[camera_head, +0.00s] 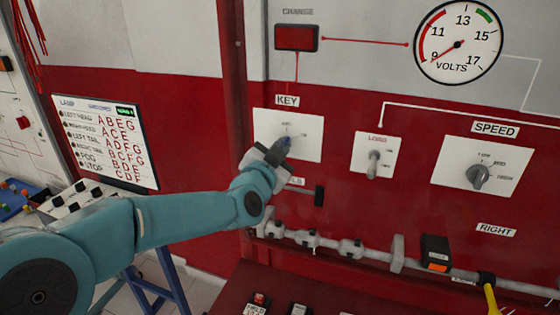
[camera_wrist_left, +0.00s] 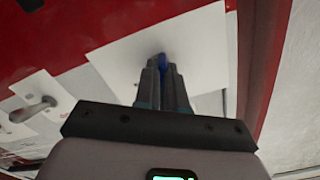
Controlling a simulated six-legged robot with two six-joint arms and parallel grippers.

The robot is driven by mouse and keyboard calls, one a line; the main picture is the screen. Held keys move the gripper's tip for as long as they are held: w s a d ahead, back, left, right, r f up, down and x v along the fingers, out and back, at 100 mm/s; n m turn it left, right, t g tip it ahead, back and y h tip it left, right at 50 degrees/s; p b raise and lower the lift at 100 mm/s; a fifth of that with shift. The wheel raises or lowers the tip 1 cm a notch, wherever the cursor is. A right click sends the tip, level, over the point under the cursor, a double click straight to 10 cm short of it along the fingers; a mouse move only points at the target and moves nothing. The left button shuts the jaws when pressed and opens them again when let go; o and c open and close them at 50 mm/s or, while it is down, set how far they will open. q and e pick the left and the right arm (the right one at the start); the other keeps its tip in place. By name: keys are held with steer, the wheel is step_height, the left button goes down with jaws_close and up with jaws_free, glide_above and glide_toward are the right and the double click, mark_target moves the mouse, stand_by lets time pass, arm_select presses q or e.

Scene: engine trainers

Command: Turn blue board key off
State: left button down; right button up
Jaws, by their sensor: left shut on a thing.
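The blue key (camera_head: 285,142) sits on a white plate (camera_head: 308,147) under the KEY label on the red board. My left gripper (camera_head: 279,148) is at the key, with its fingers shut on it. In the left wrist view the blue key (camera_wrist_left: 163,63) shows between the two fingers (camera_wrist_left: 162,75), against the white plate (camera_wrist_left: 125,58). The fingers hide most of the key, so its turned position is hard to tell. My right gripper is not in view.
A LOAD toggle switch (camera_head: 374,164) and a SPEED knob (camera_head: 478,176) are to the right of the key. A black handle (camera_head: 319,195) and a pipe with fittings (camera_head: 350,248) lie below. A voltmeter (camera_head: 458,42) and a dark red CHARGE lamp (camera_head: 297,38) are above.

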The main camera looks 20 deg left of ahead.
arm_select(q)
steer(key=shift+n+b, duration=1.75)
steer(key=shift+n, duration=1.25)
steer(key=c, duration=1.2)
jaws_free()
